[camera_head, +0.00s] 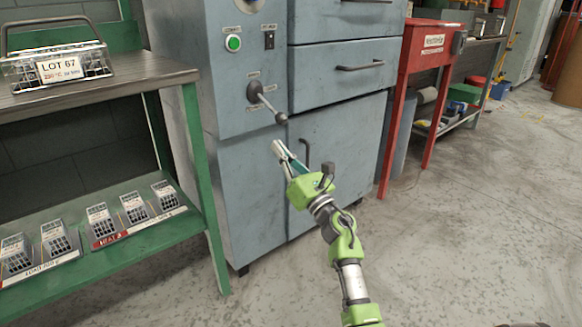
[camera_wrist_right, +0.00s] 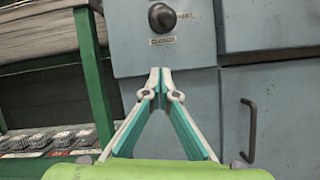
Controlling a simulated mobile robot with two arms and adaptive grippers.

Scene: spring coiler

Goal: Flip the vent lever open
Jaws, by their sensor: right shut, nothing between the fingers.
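The vent lever (camera_head: 267,103) is on the grey cabinet front, below a green button. Its dark round pivot and metal rod angle down to the right in the head view, ending in a ball knob. In the wrist view the lever (camera_wrist_right: 162,17) is seen nearly end-on, above my fingertips. Small labels surround it; their text is too small to read. My right gripper (camera_head: 276,146) is shut and empty, just below the ball knob and apart from it. In the wrist view its fingertips (camera_wrist_right: 160,72) meet below the lever. My left gripper is not in view.
The grey cabinet (camera_head: 235,180) has drawers and a lower door with a handle (camera_head: 306,152). A green-framed bench (camera_head: 110,82) stands left, with a wire basket (camera_head: 58,66) on top and several small baskets below. A red stand (camera_head: 409,90) is right.

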